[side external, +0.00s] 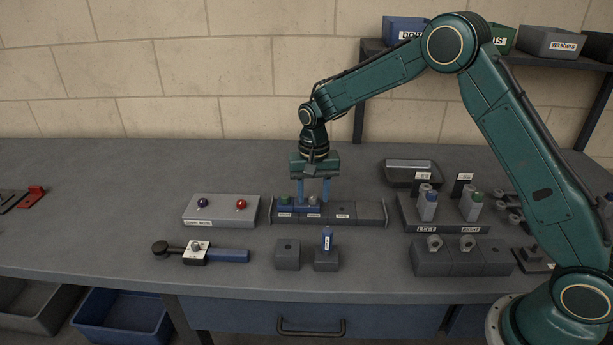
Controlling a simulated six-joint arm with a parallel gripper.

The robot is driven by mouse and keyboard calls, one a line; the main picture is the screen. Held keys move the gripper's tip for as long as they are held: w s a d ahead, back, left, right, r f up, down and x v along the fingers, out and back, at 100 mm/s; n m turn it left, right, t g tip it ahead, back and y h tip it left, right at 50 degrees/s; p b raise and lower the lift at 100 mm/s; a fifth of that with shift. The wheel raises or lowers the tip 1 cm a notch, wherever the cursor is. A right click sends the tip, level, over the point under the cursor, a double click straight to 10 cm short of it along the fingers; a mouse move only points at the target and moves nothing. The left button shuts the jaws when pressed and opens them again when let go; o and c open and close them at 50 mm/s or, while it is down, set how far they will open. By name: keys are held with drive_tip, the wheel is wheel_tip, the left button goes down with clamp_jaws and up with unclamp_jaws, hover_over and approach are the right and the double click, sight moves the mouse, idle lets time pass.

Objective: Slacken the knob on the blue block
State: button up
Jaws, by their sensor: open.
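The blue block (308,217) sits in a dark rail of blocks near the middle of the bench. A small greyish knob (313,201) shows on top of it. My gripper (313,193) points straight down over this block, its two blue fingers apart, one on each side of the knob. Whether the fingers touch the knob is too small to tell. A block with a green knob (285,201) stands just left of it in the same rail.
In front are a blue-handled tool (228,255) and two small dark blocks (287,256). Right are fixtures labelled LEFT and RIGHT (445,228). The front left bench is clear.

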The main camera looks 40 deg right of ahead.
clamp_jaws()
drive_tip(key=shift+n, duration=0.5)
drive_tip(key=n, duration=1.3)
drive_tip(key=shift+d, duration=0.1)
drive_tip(key=n, duration=0.5)
idle(0.4)
